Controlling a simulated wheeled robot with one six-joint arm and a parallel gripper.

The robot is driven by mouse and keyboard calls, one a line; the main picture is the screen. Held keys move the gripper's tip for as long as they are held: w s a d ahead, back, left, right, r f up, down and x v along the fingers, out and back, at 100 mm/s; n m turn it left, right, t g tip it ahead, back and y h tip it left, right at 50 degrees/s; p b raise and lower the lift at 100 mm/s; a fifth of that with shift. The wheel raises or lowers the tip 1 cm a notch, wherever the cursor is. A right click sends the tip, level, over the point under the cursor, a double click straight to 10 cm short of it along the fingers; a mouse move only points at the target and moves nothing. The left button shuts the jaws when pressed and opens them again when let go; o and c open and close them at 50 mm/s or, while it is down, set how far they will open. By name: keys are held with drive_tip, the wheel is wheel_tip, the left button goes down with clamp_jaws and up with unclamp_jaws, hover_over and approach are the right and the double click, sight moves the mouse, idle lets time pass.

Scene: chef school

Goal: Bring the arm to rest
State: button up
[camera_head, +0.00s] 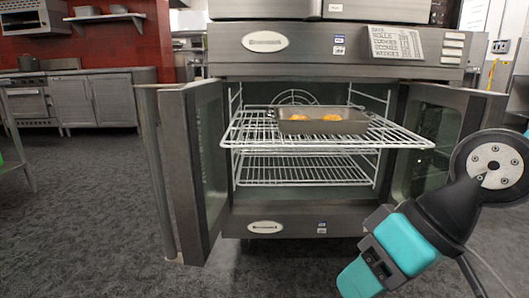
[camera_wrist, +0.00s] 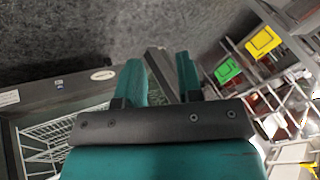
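My gripper (camera_wrist: 159,62) shows in the wrist view with its two teal fingers apart and nothing between them. The fingertips are hard to make out there.
The oven (camera_head: 340,44) stands with its left door (camera_head: 190,165) and right door (camera_head: 440,135) open. Its upper wire rack (camera_head: 255,130) is pulled forward and bears a metal pan (camera_head: 335,125) with orange food. In the wrist view, shelving with a yellow bin (camera_wrist: 263,42) and green bin (camera_wrist: 227,70) is at right.

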drive_tip(key=s+d+r+n+g+h+p, duration=0.1)
drive_tip(key=s+d+r+h+p, duration=0.15)
drive_tip(key=s, duration=0.25)
wheel_tip(320, 180, up, 36)
drive_tip(key=p, duration=3.6)
drive_tip(key=shift+w+d+r, duration=0.15)
drive_tip(key=shift+w+d, duration=0.05)
